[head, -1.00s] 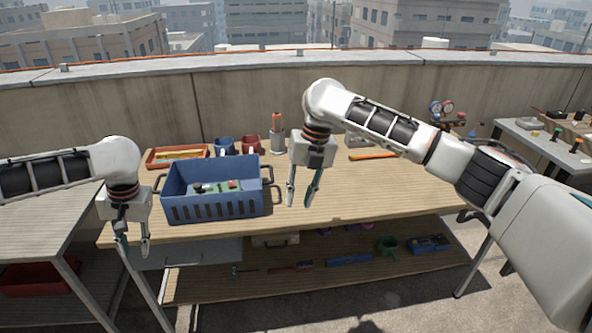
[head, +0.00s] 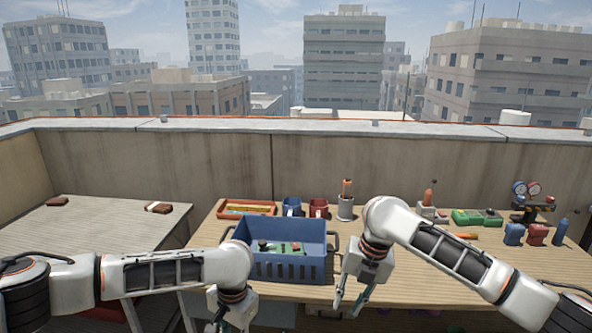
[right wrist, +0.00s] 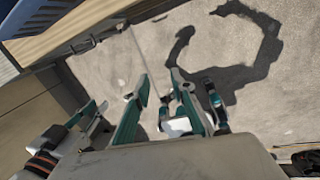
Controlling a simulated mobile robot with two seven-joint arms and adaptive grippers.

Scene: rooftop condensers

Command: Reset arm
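My right gripper (head: 351,303) hangs fingers-down at the bench's front edge, to the right of the blue crate (head: 285,266). Its two fingers are apart with nothing between them; the right wrist view shows them too (right wrist: 160,112), over bare floor. My left gripper (head: 230,322) points down in front of the crate's left part, at the bottom edge of the head view. Its fingers look apart and empty, but their tips are cut off. The crate stands on the wooden bench (head: 420,282) and holds small green, red and dark items.
Behind the crate are an orange tray (head: 247,209), a blue mug (head: 292,207), a red mug (head: 318,208) and a grey cup (head: 346,207). A green case (head: 477,218) and gauges (head: 527,190) stand at right. A grey table (head: 85,235) is at left.

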